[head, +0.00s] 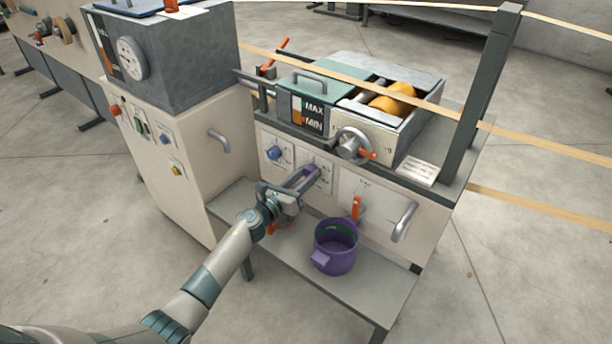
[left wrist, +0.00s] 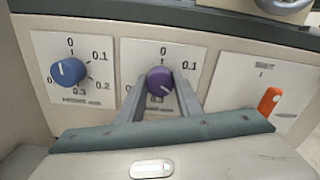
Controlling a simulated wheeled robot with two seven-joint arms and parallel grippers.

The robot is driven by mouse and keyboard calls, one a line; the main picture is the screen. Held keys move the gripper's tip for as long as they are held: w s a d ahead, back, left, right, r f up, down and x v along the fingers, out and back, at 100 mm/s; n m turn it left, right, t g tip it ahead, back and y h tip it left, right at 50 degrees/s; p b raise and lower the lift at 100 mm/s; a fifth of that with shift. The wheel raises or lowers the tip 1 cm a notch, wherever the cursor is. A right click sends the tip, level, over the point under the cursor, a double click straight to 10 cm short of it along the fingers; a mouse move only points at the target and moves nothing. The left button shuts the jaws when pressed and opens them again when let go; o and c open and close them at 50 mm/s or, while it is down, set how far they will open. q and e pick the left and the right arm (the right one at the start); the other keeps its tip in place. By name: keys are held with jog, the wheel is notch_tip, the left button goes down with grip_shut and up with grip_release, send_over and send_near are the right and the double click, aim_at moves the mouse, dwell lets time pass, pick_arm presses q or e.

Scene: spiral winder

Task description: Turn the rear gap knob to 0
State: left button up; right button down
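The control panel carries a blue knob (left wrist: 69,72) on the left plate and a purple knob (left wrist: 160,82) on the middle plate, each with a printed scale with 0 at the top. The labels below are too blurred to read, so I cannot tell which is the rear gap knob. The purple knob's pale mark seems to point to the lower right, away from 0. The blue knob's mark points up and left. My left gripper (head: 309,178) has one finger on each side of the purple knob; I cannot tell whether they touch it. My right gripper is not in view.
An orange lever (left wrist: 269,101) is on the plate to the right. A purple pot (head: 335,247) stands on the shelf (head: 365,287) below the panel. A handwheel (head: 352,146) and a grey bar handle (head: 403,221) stick out nearby.

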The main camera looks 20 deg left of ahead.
pick_arm(q)
jog(key=shift+n, duration=0.3)
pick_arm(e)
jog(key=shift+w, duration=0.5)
